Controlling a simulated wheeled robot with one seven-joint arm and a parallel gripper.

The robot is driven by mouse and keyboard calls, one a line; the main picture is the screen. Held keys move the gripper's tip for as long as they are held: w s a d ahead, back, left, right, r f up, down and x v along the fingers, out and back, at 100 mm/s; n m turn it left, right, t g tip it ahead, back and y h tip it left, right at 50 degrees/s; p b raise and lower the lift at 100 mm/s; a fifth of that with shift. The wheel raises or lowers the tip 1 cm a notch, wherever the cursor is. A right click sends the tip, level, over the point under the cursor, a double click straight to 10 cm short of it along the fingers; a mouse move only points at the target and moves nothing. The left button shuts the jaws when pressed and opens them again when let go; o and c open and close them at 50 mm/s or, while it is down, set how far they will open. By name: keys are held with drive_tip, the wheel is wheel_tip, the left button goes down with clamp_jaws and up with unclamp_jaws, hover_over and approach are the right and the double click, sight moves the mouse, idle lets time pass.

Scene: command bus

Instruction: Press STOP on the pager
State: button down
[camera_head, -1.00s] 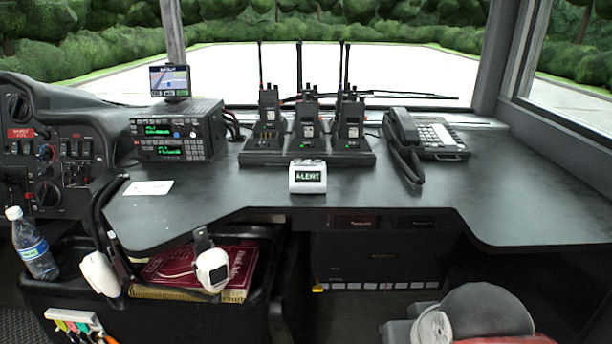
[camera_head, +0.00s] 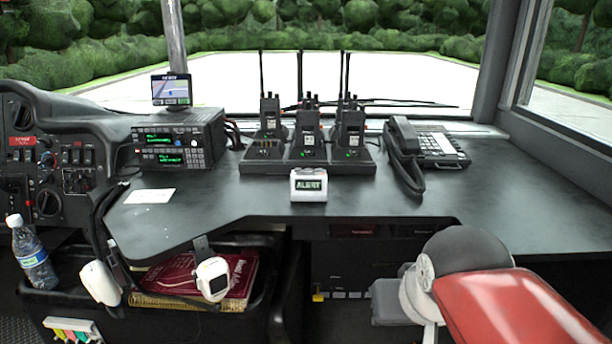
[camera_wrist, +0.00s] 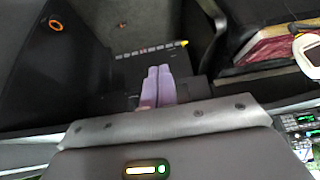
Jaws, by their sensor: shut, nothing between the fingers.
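The pager (camera_head: 309,185) is a small white box with a lit display reading ALERT. It stands near the front edge of the black desk (camera_head: 400,212), in front of the radio chargers. Its STOP button cannot be made out. My gripper (camera_wrist: 158,70) shows in the wrist view as two purple fingers held together, with nothing between them. It is over the dark area below the desk, apart from the pager. The pager is not visible in the wrist view. In the head view only my arm shows, at the lower right; the gripper is out of sight.
Several handheld radios (camera_head: 311,140) stand in chargers behind the pager. A desk phone (camera_head: 437,147) is to the right and a radio unit (camera_head: 180,140) with a small screen (camera_head: 171,89) to the left. The desk around the pager is clear. A bottle (camera_head: 33,255) stands at far left.

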drive_tip(key=w+a+r, duration=0.4)
drive_tip(key=w+r, duration=0.5)
wheel_tip(320, 180, up, 12)
drive_tip(key=m+y, duration=0.2)
drive_tip(key=y, duration=0.3)
hover_over(309, 173)
drive_tip(key=w, duration=0.1)
drive_tip(key=shift+w+r+m, duration=0.1)
drive_tip(key=shift+w+m, duration=0.2)
drive_tip(key=shift+w, duration=0.2)
drive_tip(key=f+b, duration=0.1)
drive_tip(key=f, duration=0.2)
drive_tip(key=s+f+b, duration=0.1)
drive_tip(key=f+b, duration=0.2)
drive_tip(key=f, duration=0.2)
drive_tip(key=shift+s+f+b, duration=0.25)
drive_tip(key=shift+f+b, duration=0.05)
drive_tip(key=shift+f, duration=0.05)
